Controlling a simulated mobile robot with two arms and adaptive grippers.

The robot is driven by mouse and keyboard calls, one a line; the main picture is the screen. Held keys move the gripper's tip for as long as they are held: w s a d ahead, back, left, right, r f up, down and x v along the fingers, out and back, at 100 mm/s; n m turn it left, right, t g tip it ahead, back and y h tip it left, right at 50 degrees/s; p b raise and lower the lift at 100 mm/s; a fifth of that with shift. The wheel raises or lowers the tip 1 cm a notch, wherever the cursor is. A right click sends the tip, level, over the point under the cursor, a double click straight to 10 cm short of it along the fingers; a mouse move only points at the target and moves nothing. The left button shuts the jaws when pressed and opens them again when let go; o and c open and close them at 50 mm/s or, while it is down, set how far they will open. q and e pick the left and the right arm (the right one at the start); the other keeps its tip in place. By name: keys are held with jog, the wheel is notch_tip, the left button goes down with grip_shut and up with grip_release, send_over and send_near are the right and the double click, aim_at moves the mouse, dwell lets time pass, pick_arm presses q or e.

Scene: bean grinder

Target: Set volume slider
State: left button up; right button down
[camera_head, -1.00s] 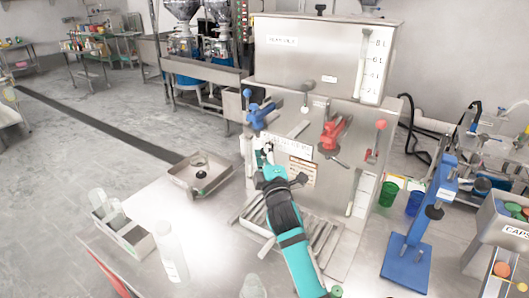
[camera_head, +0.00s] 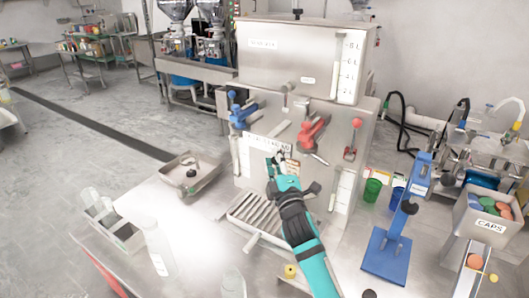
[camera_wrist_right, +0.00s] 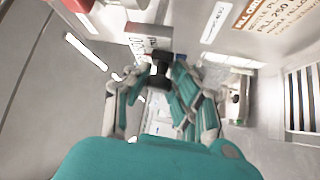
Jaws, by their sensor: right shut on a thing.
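The steel dispensing machine (camera_head: 306,95) stands at the back of the table, with a labelled front panel. My right gripper (camera_head: 279,160) is at this panel, below the blue valve (camera_head: 240,113) and left of the red valve (camera_head: 313,132). In the right wrist view the gripper's fingers (camera_wrist_right: 160,78) are closed around a small black knob (camera_wrist_right: 160,68). A pale slot (camera_wrist_right: 86,52) shows to the left of the knob there. In the head view my gripper hides the knob, and I cannot read its setting. My left gripper is not in view.
A slatted drip tray (camera_head: 258,214) lies below the gripper. A blue stand (camera_head: 388,255), a green cup (camera_head: 372,189) and a caps bin (camera_head: 487,222) stand to the right. A steel tray (camera_head: 190,181) and a clear bottle (camera_head: 158,248) are on the left.

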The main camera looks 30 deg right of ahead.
jog(key=shift+s+d, duration=0.1)
jog(key=shift+s, duration=0.05)
jog(key=shift+s+d, duration=0.1)
jog(key=shift+s, duration=0.1)
jog(key=shift+s+d, duration=0.15)
jog(key=c, duration=1.6)
grip_release()
jog(key=o, duration=0.5)
jog(key=shift+s, duration=0.15)
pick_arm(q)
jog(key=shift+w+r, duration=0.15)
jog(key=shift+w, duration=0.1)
pick_arm(e)
jog(key=v, duration=1.2)
jog(key=shift+d, duration=0.15)
